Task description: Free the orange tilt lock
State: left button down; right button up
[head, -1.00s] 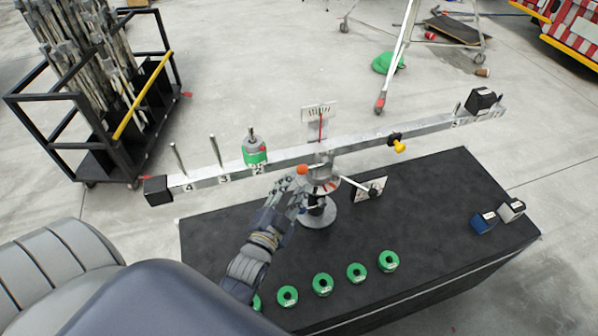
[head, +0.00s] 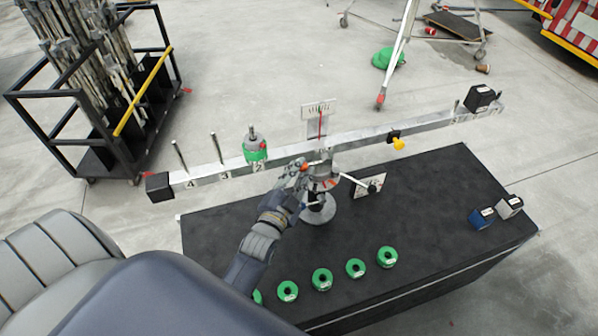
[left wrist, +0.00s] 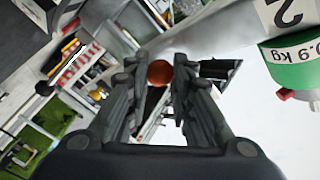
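The orange tilt lock knob (head: 304,167) sits at the middle of the balance beam, beside its hub on the stand (head: 318,209). My left gripper (head: 299,172) is at the knob and partly covers it. In the left wrist view the round orange knob (left wrist: 160,72) shows between the two fingertips of my left gripper (left wrist: 160,76). The fingers stand apart on either side of it, with a small gap seeming to show. The beam (head: 370,138) tilts up toward the right in the picture. My right gripper is not in view.
A green weight (head: 255,151) stands on the beam near mark 2. Several green weights (head: 322,279) line the near edge of the black table (head: 430,215). A blue block (head: 481,218) and a grey one sit at its right. A yellow knob (head: 398,144) hangs from the beam.

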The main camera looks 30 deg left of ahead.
pick_arm(q)
jog(key=shift+w+d+f+n+t+y+b, duration=0.2)
jog(key=shift+f+n+t+y+b, duration=0.5)
jog(key=shift+b, duration=1.65)
jog(key=shift+w+d+f+n+t+y+b, duration=0.2)
jog(key=shift+f+n+t+b, duration=0.6)
jog(key=shift+n+b, duration=1.2)
jog(key=shift+w+d+f+n+t+y+b, duration=0.15)
jog(key=shift+f+n+t+y+b, duration=0.65)
jog(key=shift+b, duration=1.95)
jog(key=shift+f+g+h, duration=0.2)
jog(key=shift+g+h, duration=0.1)
